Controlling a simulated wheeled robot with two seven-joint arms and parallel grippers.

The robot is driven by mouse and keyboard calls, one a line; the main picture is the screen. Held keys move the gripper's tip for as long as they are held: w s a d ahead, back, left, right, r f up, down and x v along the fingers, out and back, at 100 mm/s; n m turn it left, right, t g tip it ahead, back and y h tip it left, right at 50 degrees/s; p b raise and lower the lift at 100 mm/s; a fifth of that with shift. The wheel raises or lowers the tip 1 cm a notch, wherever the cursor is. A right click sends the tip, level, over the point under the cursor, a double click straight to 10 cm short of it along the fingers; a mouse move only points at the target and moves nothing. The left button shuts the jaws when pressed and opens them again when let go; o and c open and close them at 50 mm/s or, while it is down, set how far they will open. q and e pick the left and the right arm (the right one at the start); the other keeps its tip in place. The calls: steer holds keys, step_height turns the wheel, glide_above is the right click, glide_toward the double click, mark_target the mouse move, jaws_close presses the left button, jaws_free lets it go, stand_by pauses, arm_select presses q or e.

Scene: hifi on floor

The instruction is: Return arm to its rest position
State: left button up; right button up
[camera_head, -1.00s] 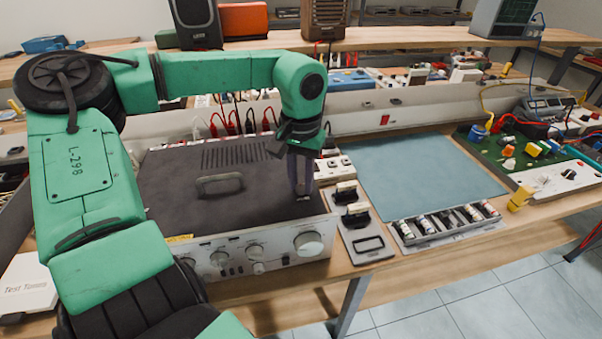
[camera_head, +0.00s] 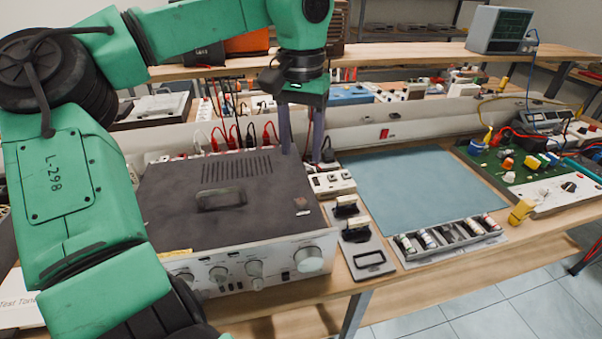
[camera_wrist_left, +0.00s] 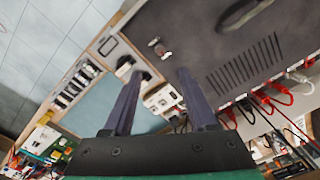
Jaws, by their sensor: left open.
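My left arm is green and comes in from the left in the head view. Its gripper (camera_head: 302,152) points down above the back right part of the hi-fi amplifier (camera_head: 165,212), with nothing between its fingers. In the left wrist view the two dark fingers of the gripper (camera_wrist_left: 158,95) stand apart and empty. The amplifier has a dark top with a handle and a silver front with knobs; its top also shows in the left wrist view (camera_wrist_left: 205,50). A small dark piece (camera_head: 301,202) lies on the amplifier's top near its right edge. My right gripper is out of view.
A grey holder plate (camera_head: 368,262) with two black-handled pieces stands right of the amplifier. Beyond it are a blue mat (camera_head: 405,185), a tray of small bottles (camera_head: 448,238) and a green circuit board (camera_head: 505,160). A white power strip (camera_head: 331,182) lies behind. The mat is clear.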

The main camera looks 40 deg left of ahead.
arm_select(q)
step_height(320, 180, up, 2)
steer(key=shift+r, duration=0.1)
stand_by(0.4)
